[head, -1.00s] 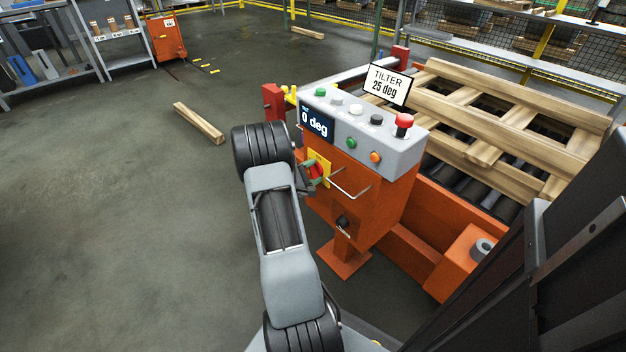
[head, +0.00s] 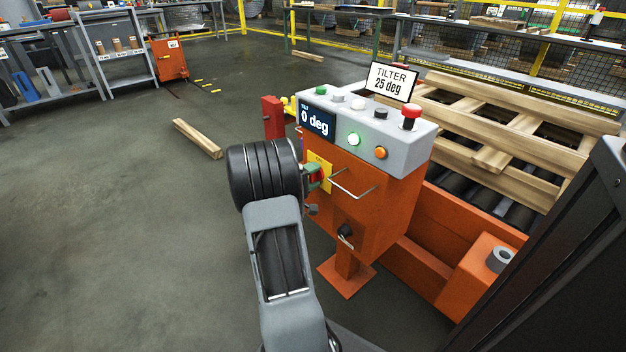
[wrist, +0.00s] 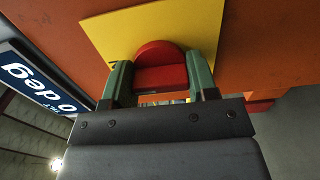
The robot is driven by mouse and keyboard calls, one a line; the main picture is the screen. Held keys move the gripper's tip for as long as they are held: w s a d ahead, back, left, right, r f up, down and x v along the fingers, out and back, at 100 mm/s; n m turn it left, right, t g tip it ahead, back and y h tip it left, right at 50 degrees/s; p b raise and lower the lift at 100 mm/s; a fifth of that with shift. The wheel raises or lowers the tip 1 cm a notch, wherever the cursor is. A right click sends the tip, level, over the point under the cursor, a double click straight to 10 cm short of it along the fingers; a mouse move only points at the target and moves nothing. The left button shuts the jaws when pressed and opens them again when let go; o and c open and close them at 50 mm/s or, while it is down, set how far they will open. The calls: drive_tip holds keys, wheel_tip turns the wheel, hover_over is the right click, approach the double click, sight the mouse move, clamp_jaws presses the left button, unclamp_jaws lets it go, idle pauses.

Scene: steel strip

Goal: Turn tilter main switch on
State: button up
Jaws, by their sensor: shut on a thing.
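The tilter control box (head: 365,205) is orange with a sloped grey top panel. On its left face is a yellow plate (head: 326,172) with the red main switch (head: 317,178), partly hidden by my gripper (head: 315,177). In the wrist view the red switch handle (wrist: 160,70) stands in front of the yellow plate (wrist: 105,30). The green fingers of my gripper (wrist: 159,75) are on both sides of the handle, shut on it. The display (head: 318,121) reads 0 deg.
A bent metal guard bar (head: 352,188) juts out close to the switch, with a black knob (head: 346,231) below. A wooden pallet (head: 505,130) lies on rollers behind. Open floor lies left, with a loose timber (head: 197,138).

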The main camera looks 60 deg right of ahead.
drive_tip(key=shift+s+f, duration=0.1)
idle(0.3)
drive_tip(key=o, duration=0.9)
drive_tip(key=p+v, duration=0.3)
drive_tip(key=v, duration=1.1)
drive_tip(key=shift+p, duration=0.4)
drive_tip(key=shift+d, duration=0.1)
drive_tip(key=s+a+r+n+t+y+p, duration=0.1)
drive_tip(key=a+r+t+y+p, duration=0.2)
drive_tip(key=a+r+p, duration=0.7)
drive_tip(key=s+a+r+n+t+y+p, duration=0.1)
drive_tip(key=s+a+r+t+y+p, duration=0.1)
drive_tip(key=a+r+y+p, duration=0.6)
drive_tip(key=s+a+r+n+t+y+p, duration=0.1)
drive_tip(key=a+r+t+y+p, duration=0.3)
drive_tip(key=a+r+p, duration=0.9)
drive_tip(key=shift+s+a+r+n+y+p, duration=0.15)
drive_tip(key=shift+r+y+p, duration=0.25)
drive_tip(key=shift+r+p, duration=1.35)
drive_tip(key=shift+s+a+r+n+y+p, duration=0.15)
drive_tip(key=shift+r+y+p, duration=0.35)
drive_tip(key=shift+r, duration=2.35)
drive_tip(key=shift+w+r+n+y+p, duration=0.1)
drive_tip(key=shift+r+n+y+p, duration=0.15)
drive_tip(key=shift+r+p, duration=1.55)
